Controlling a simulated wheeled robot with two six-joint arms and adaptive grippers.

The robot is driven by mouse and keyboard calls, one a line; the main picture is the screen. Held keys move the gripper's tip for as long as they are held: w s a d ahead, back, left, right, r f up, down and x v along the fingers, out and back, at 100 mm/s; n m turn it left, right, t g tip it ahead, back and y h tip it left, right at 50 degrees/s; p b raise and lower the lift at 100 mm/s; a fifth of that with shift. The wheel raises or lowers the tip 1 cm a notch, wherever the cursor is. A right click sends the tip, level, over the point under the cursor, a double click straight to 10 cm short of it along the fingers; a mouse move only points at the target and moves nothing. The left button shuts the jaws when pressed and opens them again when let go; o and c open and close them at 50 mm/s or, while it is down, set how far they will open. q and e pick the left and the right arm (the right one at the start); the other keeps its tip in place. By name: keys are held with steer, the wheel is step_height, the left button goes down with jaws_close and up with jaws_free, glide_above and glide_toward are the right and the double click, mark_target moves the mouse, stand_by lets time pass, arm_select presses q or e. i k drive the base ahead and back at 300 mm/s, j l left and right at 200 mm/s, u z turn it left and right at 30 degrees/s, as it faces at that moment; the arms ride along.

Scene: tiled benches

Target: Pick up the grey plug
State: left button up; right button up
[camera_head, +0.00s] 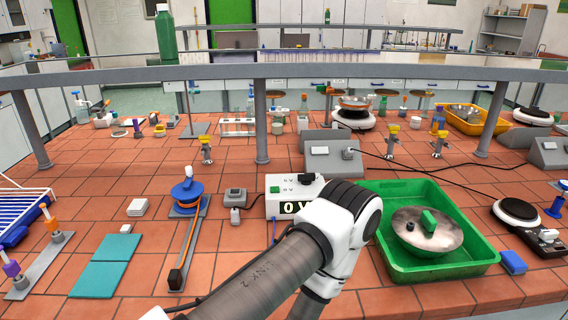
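Two small things look like a grey plug, and I cannot tell which one the task means. One light grey plug-like piece (235,215) lies on the tiled bench just in front of a small dark grey box (235,195), left of the white power supply. The other grey plug (348,154) is at the front of a sloped grey socket box (330,152), with a black cable running right from it. One of my arms crosses the lower middle and hides part of the power supply and bench. Neither gripper is in view.
A white power supply (285,204) showing "0 V" stands behind my arm. A green tray (455,258) with a round metal lid is on the right. A blue reel (187,192) on a grey stand is left of centre. A grey rail (410,73) on posts crosses the bench.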

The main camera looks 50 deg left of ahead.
mark_target(235, 215)
steer(key=u, duration=1.8)
